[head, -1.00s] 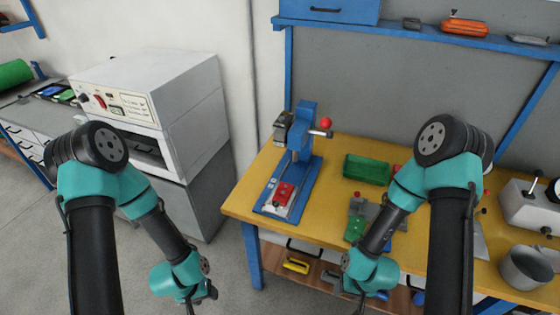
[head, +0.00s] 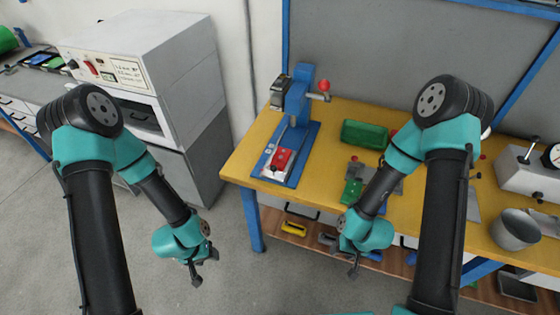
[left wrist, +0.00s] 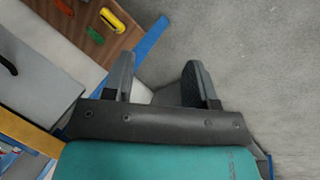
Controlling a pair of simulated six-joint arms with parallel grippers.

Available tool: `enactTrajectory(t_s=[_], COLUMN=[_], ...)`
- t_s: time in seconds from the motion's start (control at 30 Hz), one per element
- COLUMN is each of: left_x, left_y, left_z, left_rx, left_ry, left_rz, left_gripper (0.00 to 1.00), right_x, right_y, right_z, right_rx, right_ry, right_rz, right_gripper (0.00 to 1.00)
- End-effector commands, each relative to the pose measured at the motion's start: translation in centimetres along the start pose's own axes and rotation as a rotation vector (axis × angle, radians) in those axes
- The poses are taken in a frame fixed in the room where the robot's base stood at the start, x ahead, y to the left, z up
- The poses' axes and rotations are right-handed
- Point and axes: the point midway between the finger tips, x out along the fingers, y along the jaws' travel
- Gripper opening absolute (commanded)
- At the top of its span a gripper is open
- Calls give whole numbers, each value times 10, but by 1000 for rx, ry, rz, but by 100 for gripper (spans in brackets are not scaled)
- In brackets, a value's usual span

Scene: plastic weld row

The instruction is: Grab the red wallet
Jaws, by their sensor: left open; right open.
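A small red object (head: 282,158), which looks like the red wallet, lies on the plate of the blue press (head: 300,125) at the left of the yellow workbench. My left gripper (head: 198,277) hangs low in front of the bench, left of and below the red object, and holds nothing. In the left wrist view its two fingers (left wrist: 158,88) are apart over the grey floor. My right gripper (head: 354,270) is in front of the bench edge, to the right of the press. Its fingers are small and dark in the head view. Neither gripper touches the red object.
The yellow bench (head: 245,165) has a green bin (head: 365,135), a green part (head: 352,190) and a metal pot (head: 515,230). A lower shelf (head: 310,238) holds several coloured items. A white oven (head: 145,75) stands at the left. The floor before the bench is clear.

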Motion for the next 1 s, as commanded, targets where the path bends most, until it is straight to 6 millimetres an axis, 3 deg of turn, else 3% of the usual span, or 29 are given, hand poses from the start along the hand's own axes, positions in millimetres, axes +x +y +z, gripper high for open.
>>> enactTrajectory(t_s=[0.3, 0.7, 1.0], left_x=[0, 0, 0], left_y=[0, 0, 4], left_z=[0, 0, -6], left_rx=[0, 0, 9], left_ry=[0, 0, -1], left_rz=[0, 0, 2], left_gripper=[52, 89, 89], right_x=[0, 0, 0], right_y=[0, 0, 0], right_z=[0, 0, 0], right_rx=[0, 0, 0], right_ry=[0, 0, 0], right_rz=[0, 0, 0], right_gripper=[52, 52, 52])
